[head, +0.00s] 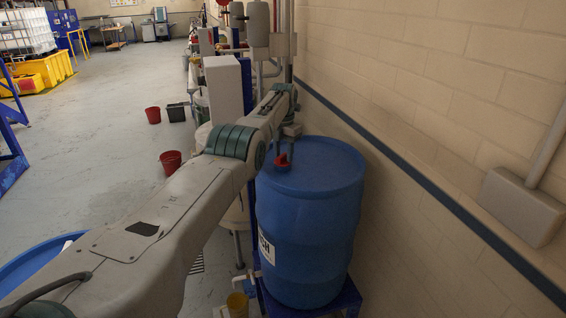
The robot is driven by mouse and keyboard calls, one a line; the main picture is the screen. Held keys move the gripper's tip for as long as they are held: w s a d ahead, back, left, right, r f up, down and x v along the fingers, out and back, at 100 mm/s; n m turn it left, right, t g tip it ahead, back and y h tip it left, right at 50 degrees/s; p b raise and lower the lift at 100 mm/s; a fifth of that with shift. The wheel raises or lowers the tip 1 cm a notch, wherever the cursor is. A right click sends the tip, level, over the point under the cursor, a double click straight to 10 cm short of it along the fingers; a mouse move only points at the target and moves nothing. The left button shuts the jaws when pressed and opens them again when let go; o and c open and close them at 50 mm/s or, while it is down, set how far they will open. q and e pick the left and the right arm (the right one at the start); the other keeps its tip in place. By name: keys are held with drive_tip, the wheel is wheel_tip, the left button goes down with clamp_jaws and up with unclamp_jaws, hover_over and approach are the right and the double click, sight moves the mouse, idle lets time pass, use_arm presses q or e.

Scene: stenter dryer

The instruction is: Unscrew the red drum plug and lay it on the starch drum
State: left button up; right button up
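The blue starch drum (309,222) stands upright at the centre right, with part of a white label showing on its side. The red drum plug (282,161) is at the left part of the drum's top. My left arm reaches in from the lower left, and my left gripper (285,149) points down over the drum top at the plug. Its fingers are at the plug; at this size I cannot tell if they grip it or whether the plug is seated or lifted. My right gripper is not in view.
A pale block wall (430,100) runs close along the drum's right side, with a grey box (522,206) on it. The drum rests on a blue stand (347,299). Red buckets (171,161) stand on the open floor at left. Another blue rim (30,262) shows at lower left.

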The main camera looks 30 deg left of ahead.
use_arm(q)
drive_tip(key=shift+c, duration=0.8)
